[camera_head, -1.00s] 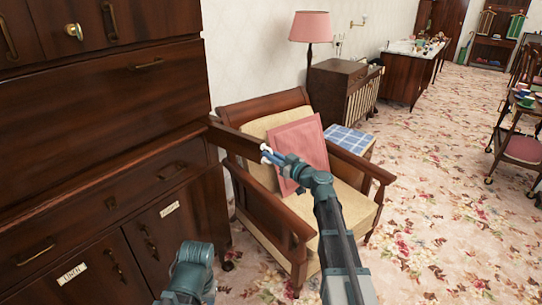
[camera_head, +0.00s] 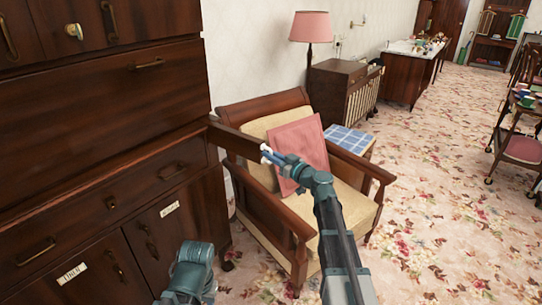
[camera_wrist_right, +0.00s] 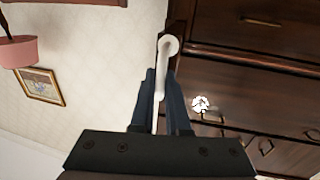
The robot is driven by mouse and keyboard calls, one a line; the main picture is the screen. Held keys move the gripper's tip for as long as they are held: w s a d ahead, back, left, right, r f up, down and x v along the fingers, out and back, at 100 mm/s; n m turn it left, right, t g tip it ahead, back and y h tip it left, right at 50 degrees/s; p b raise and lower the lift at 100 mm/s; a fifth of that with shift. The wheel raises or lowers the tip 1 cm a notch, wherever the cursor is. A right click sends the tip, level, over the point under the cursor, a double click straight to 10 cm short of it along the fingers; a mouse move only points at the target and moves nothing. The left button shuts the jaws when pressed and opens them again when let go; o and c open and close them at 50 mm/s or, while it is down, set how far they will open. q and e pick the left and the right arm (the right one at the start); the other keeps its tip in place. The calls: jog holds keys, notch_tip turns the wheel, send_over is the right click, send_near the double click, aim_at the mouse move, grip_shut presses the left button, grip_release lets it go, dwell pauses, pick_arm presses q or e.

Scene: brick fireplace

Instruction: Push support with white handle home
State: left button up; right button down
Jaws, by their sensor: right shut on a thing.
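The support is a dark wooden bar (camera_head: 236,143) that sticks out from the right side of the tall dark wood cabinet, in front of the armchair's back. Its white handle (camera_head: 265,150) is at the outer end, by the tip of my right gripper (camera_head: 272,156). In the right wrist view the white handle (camera_wrist_right: 168,46) runs between the two fingers of my right gripper (camera_wrist_right: 165,95), which is shut on it. My left gripper is out of view; only a teal part of my left arm shows at the bottom of the head view.
The dark cabinet (camera_head: 100,120) with drawers and doors fills the left. An armchair (camera_head: 350,215) with a pink cushion (camera_head: 300,150) stands close under my right arm. A pink lamp (camera_head: 311,30) stands behind. Flowered carpet (camera_head: 440,190) is free at the right.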

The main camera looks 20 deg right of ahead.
aim_at(214, 133)
jog(key=a+x, duration=0.1)
jog(key=x, duration=0.8)
jog(key=s+a+x, duration=0.1)
jog(key=a+x, duration=0.1)
jog(key=x, duration=0.7)
jog(key=s+a+x, duration=0.1)
jog(key=x, duration=0.8)
jog(key=shift+s+a, duration=0.2)
jog(key=shift+a, duration=0.05)
jog(key=c, duration=0.9)
grip_release()
jog(key=shift+a, duration=0.1)
jog(key=shift+a, duration=0.1)
jog(key=shift+s, duration=0.1)
jog(key=shift+w+d+v, duration=0.45)
jog(key=shift+d+v, duration=0.4)
jog(key=shift+v, duration=4.2)
jog(key=shift+w+d+v, duration=0.4)
jog(key=shift+d+v, duration=0.4)
jog(key=shift+v, duration=4.25)
jog(key=shift+w+d+v, duration=0.45)
jog(key=shift+d+v, duration=0.4)
jog(key=shift+v, duration=4.2)
